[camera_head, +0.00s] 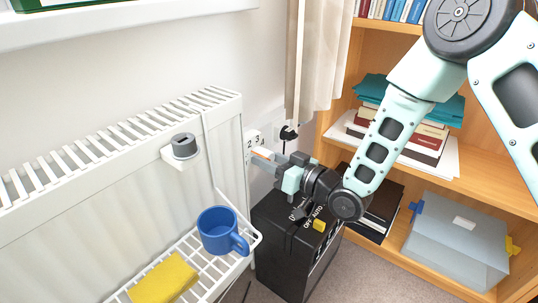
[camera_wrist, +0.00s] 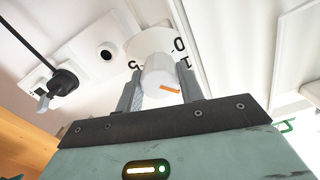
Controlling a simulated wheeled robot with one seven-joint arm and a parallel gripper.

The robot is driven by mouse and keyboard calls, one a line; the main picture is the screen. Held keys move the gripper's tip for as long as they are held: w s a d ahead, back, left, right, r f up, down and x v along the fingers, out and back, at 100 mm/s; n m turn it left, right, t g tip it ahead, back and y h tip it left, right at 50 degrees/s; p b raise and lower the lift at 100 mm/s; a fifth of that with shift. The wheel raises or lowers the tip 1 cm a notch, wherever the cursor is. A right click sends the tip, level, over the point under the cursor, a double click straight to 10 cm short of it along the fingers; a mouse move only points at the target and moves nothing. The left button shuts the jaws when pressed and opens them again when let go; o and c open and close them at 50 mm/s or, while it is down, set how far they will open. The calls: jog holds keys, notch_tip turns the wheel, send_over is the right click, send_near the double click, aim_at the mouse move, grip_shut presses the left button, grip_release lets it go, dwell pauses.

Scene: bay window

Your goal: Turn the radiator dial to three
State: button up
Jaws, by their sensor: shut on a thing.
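The radiator dial is a white round knob (camera_wrist: 158,72) on a wider white collar with black numerals, at the radiator's right end. In the head view the collar (camera_head: 252,139) shows a 2 and a 3, and my fingers cover part of the knob. In the wrist view a 0 and a partly hidden 1 show at right, with another partly hidden numeral at left. An orange mark on the knob lies toward the right finger. Which numeral it lines up with I cannot tell. My gripper (camera_head: 267,159) is shut on the knob, one finger on each side.
The white radiator (camera_head: 110,165) carries a grey roll on a small holder and a wire rack with a blue mug (camera_head: 219,230) and yellow sponge (camera_head: 163,279). A black box (camera_head: 290,250) marked OFF AUTO stands beneath my gripper. A wooden bookcase (camera_head: 480,185) stands at right.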

jog(key=m+p, duration=0.4)
jog(key=m, duration=0.2)
jog(key=shift+r+m, duration=0.1)
jog(key=shift+m, duration=0.2)
jog(key=m+p, duration=0.1)
jog(key=m, duration=0.2)
jog(key=shift+p, duration=0.35)
jog(key=shift+m+p, duration=0.55)
jog(key=shift+m, duration=0.95)
jog(key=o, duration=1)
jog(key=p+v, duration=0.2)
jog(key=v, duration=1.5)
jog(key=shift+s+d+p, duration=0.15)
jog(key=shift+d+p, duration=0.05)
jog(key=shift+p, duration=0.2)
